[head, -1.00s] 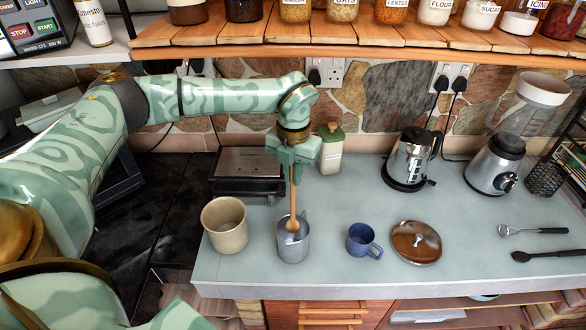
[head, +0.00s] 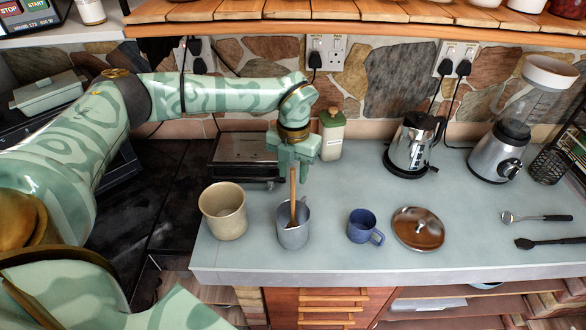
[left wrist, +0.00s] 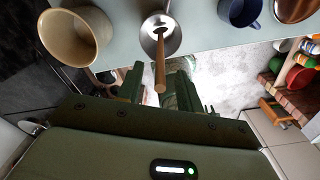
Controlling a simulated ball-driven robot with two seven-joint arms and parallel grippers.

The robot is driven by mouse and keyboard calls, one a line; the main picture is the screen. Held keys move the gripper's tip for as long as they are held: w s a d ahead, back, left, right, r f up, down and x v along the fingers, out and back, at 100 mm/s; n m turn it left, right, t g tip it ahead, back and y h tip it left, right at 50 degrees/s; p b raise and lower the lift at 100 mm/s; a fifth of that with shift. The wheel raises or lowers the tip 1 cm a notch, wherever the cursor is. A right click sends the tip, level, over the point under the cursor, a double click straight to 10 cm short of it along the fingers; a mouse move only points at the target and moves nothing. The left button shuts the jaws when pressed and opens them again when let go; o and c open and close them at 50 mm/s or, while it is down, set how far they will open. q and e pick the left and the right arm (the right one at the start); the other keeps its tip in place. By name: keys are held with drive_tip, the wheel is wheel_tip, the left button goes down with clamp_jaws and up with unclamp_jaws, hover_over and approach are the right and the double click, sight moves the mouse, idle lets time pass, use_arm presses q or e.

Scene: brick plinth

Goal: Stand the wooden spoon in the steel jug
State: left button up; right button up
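The steel jug (head: 293,237) stands upright near the counter's front edge. The wooden spoon (head: 293,190) is in it, bowl down inside the jug and handle rising above the rim. The left wrist view looks down on the jug (left wrist: 174,42) and the spoon handle (left wrist: 160,72). My left gripper (head: 293,172) is above the jug at the top of the handle. In the left wrist view its fingers (left wrist: 157,86) are apart, with gaps on both sides of the handle end. The spoon's bowl is partly hidden by the jug wall. My right gripper is not in view.
A beige crock (head: 223,215) stands just left of the jug. A blue mug (head: 362,226) and a steel lid (head: 418,229) are to the right. A green-lidded canister (head: 332,137), kettle (head: 411,147) and blender (head: 497,155) stand behind.

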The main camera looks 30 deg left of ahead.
use_arm(q)
wheel_tip(320, 180, up, 16)
drive_tip(key=b, duration=0.1)
drive_tip(key=shift+w+r, duration=0.15)
drive_tip(key=shift+w, duration=0.05)
idle(1.0)
